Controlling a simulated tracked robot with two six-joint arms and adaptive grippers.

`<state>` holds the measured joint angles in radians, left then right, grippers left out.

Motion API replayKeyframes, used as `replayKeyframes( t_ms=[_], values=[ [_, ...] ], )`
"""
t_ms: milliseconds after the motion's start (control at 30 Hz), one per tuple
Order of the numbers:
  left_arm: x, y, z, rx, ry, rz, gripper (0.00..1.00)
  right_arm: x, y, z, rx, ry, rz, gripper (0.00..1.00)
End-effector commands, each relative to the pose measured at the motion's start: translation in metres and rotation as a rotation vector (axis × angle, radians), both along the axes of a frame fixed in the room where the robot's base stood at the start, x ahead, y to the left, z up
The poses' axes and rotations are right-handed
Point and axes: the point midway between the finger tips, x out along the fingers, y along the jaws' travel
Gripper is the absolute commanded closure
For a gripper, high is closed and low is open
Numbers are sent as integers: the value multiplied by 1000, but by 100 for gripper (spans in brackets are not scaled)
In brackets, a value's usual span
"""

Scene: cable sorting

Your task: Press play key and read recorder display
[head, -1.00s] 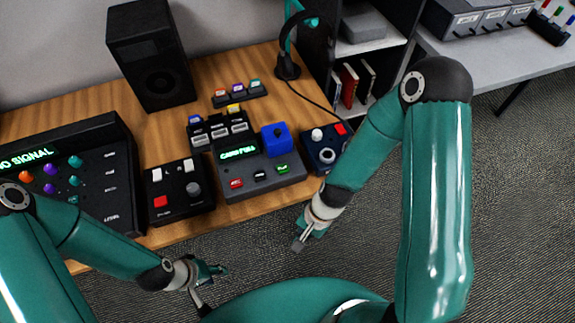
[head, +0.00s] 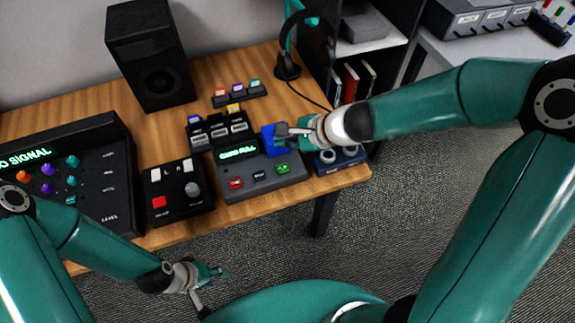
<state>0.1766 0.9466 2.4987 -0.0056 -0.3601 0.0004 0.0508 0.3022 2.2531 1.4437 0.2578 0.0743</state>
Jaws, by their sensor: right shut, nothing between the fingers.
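The recorder (head: 235,189) sits on the wooden desk, and its lit green display (head: 238,150) reads "CARD FULL". A red key (head: 236,183), a dark key (head: 259,175) and a green key (head: 283,168) line its front. A blue block (head: 268,137) stands at the recorder's upper right. My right gripper (head: 284,133) is shut and empty at the blue block, partly covering it; I cannot tell whether they touch. My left gripper (head: 213,280) hangs low in front of the desk, away from the recorder; its finger opening is unclear.
A mixer (head: 95,205) showing "NO SIGNAL" and a black control box (head: 180,205) stand left of the recorder. A speaker (head: 150,55) is behind. A small dark box (head: 335,160) sits under my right wrist. Card holders (head: 238,92) stand behind the recorder.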

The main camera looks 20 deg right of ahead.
Motion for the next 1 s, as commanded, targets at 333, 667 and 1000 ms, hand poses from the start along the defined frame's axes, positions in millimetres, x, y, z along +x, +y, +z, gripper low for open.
replayKeyframes(
  t_ms=[333, 667, 1000],
  values=[
    [0, 0, -24, 0, 0, 0, 60, 0, 0, -27, 0, 3, -1, 100],
    [0, 0, -64, 0, 0, 0, 60, 0, -1, -72, 0, 2, -1, 100],
    [0, 0, -83, 0, 0, 0, 60, 0, -1, -89, 0, 1, -1, 100]
  ],
)
